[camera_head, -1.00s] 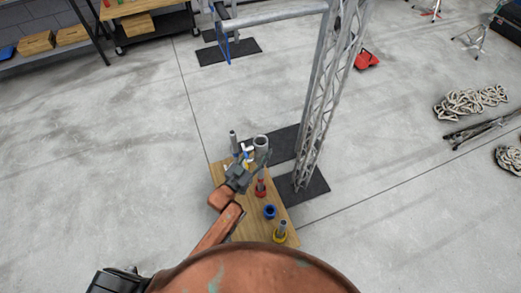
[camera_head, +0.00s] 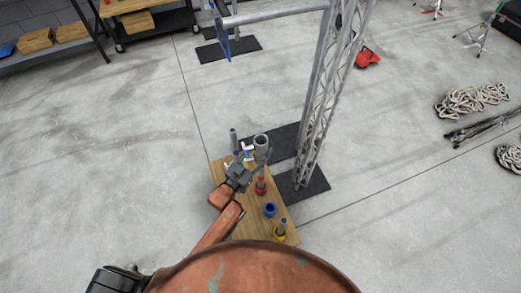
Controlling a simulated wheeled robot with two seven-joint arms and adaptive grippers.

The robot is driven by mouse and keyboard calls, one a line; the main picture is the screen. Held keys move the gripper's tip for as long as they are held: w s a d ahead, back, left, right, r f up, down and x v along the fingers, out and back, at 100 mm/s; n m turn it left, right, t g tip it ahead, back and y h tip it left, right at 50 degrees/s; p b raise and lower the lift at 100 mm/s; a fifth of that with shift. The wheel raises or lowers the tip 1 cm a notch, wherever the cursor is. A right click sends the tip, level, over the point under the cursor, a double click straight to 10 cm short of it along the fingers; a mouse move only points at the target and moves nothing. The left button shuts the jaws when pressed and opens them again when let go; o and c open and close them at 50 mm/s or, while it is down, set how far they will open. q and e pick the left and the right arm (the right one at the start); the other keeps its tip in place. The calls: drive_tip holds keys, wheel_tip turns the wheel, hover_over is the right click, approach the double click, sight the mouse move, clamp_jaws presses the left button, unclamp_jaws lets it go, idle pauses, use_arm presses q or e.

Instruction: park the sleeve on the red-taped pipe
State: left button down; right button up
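The sleeve (camera_head: 261,141) looks like a short, wide grey tube with its open end up, over the far end of the wooden board. My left gripper (camera_head: 259,156) has its fingers at the sleeve's near side and appears shut on it; the exact grip is too small to see well. The red-taped pipe (camera_head: 261,186) stands upright in a red base on the board, nearer than the sleeve, with its upper part close to the gripper fingers. My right gripper is not in view.
The wooden board (camera_head: 254,224) also carries a blue ring (camera_head: 270,210), a yellow-based pipe (camera_head: 281,229) and a tall grey pipe (camera_head: 233,139) at the far left. A lattice truss tower (camera_head: 321,100) rises close by on the right. Open floor lies left.

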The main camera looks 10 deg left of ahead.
sight(257, 162)
use_arm(q)
drive_tip(key=shift+f, duration=0.15)
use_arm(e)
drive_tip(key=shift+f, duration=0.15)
use_arm(q)
drive_tip(key=shift+f+b, duration=0.75)
drive_tip(key=shift+f, duration=0.45)
drive_tip(key=shift+f+b, duration=0.5)
drive_tip(key=shift+f, duration=0.6)
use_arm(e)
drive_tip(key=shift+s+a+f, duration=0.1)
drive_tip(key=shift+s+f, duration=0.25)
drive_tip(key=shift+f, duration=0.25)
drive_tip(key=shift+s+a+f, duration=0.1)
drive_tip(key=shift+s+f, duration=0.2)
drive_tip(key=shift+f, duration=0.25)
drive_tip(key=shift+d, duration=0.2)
use_arm(q)
drive_tip(key=shift+f, duration=0.3)
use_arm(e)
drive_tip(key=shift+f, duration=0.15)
use_arm(q)
drive_tip(key=c, duration=1.4)
unclamp_jaws()
drive_tip(key=shift+c, duration=0.2)
drive_tip(key=o, duration=0.4)
drive_tip(key=shift+f, duration=0.15)
drive_tip(key=shift+c, duration=0.2)
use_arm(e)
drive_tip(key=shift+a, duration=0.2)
